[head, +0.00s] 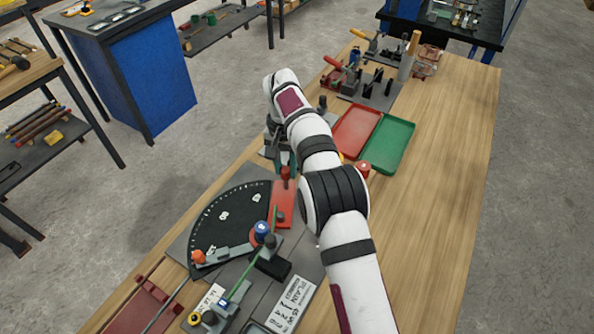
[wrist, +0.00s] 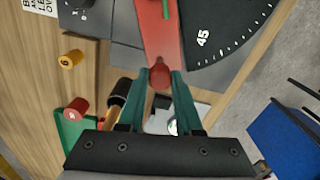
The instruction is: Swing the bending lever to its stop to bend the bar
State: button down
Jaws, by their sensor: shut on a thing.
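The bending lever is a red arm (head: 283,208) with an upright red handle (head: 285,177), at the right edge of a black, angle-marked quarter plate (head: 215,215). In the wrist view the red lever (wrist: 157,35) runs up from its rounded handle (wrist: 160,77). My gripper (wrist: 161,80) has its teal fingers shut on either side of that handle. A thin green bar (head: 242,285) passes the blue-topped centre post (head: 262,230), and its end lies by the lever. It looks straight. A grey arm with an orange knob (head: 198,257) lies across the plate's lower left.
Red (head: 357,130) and green (head: 388,143) trays lie behind my arm on the wooden bench (head: 420,220). Clamps and tools stand at the far end. A label card (head: 291,303) lies beside the bender. The plate's marked face between lever and orange knob looks clear.

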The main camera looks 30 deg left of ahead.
jog(key=shift+s+a+n, duration=0.25)
jog(key=shift+a+n, duration=0.35)
jog(key=shift+a, duration=0.2)
jog(key=shift+s+a+n, duration=0.2)
jog(key=shift+a+n, duration=0.4)
jog(key=shift+a, duration=0.2)
jog(key=c, duration=0.6)
grip_release()
